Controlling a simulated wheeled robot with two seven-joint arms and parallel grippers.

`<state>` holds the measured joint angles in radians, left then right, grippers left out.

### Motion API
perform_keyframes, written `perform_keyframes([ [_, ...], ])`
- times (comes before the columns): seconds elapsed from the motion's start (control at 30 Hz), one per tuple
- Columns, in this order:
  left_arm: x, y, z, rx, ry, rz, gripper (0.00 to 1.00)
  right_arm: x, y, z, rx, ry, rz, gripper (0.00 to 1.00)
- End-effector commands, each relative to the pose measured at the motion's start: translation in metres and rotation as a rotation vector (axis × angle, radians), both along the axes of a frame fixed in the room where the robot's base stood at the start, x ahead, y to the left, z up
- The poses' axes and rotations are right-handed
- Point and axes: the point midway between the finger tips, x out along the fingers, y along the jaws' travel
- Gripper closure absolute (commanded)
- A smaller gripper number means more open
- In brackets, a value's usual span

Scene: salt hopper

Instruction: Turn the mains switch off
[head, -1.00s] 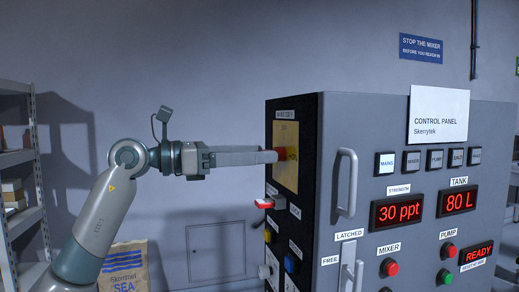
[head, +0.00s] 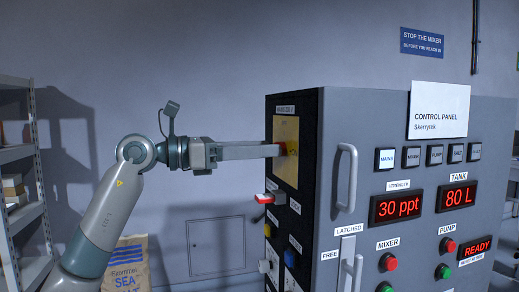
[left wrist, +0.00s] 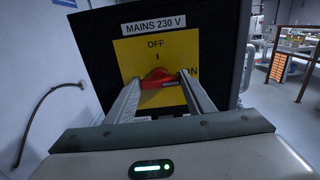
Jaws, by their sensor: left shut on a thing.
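The mains switch is a red rotary handle (left wrist: 157,78) on a yellow plate (left wrist: 127,52) marked OFF at the top and ON at the right, under a "MAINS 230 V" label. My left gripper (left wrist: 160,86) is shut on the red handle, one finger on each side. The handle's exact angle is hard to tell between the fingers. In the head view my left gripper (head: 281,150) reaches from the left to the yellow plate (head: 285,172) on the cabinet's dark side. The MAINS lamp (head: 386,159) on the front is lit pale. My right gripper is not in view.
The grey control cabinet (head: 345,109) fills the right, with a vertical handle (head: 346,180) at its front edge. Below the mains plate a red-and-white switch (head: 264,198) and several knobs stick out. A shelf (head: 20,152) stands at far left.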

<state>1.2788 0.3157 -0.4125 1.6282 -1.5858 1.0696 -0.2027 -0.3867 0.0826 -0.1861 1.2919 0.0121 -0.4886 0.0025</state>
Motion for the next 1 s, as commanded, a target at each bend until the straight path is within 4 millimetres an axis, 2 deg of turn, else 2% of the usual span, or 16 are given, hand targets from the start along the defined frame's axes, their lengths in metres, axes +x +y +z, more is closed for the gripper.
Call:
perform_keyframes([
  [0.37,0.001,0.001,0.002,-0.049,0.150,0.003,0.74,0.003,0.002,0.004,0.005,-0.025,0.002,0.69],
  [1.0,0.003,0.002,0.003,-0.230,0.700,0.003,0.74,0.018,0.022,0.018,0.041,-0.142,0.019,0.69],
])
